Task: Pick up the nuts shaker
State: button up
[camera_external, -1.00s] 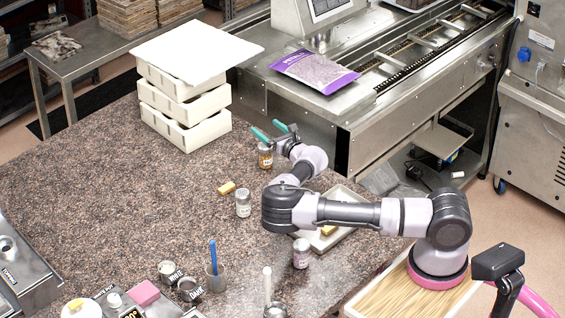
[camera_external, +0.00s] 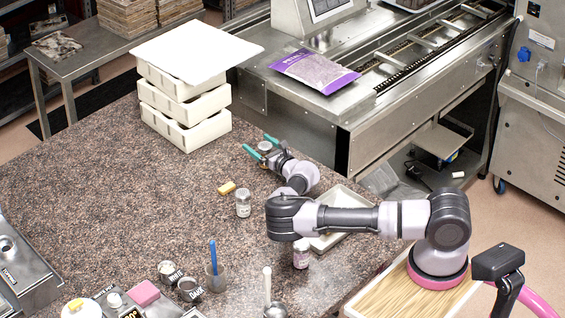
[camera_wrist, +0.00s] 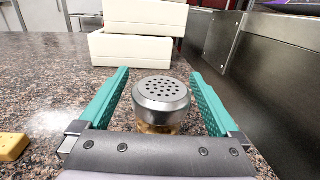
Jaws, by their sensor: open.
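A shaker with a domed, perforated metal lid stands upright on the speckled countertop; in the wrist view the shaker (camera_wrist: 160,98) sits between my fingers, with a strip of brown-orange contents below the lid. Its lower body is hidden by my gripper's palm. In the external view only the top of this shaker (camera_external: 264,147) shows clearly. My gripper (camera_external: 258,144) is open, its two teal fingers on either side of the shaker. In the wrist view my gripper (camera_wrist: 159,74) shows gaps between each finger and the lid. I cannot read a label on it.
Stacked white trays (camera_external: 185,130) stand beyond the shaker. A yellow block (camera_external: 227,188), a clear shaker (camera_external: 243,204) and a pink-filled shaker (camera_external: 301,254) stand nearer. A steel machine (camera_external: 340,120) borders the counter on the right.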

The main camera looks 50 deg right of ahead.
jog(key=c, duration=1.5)
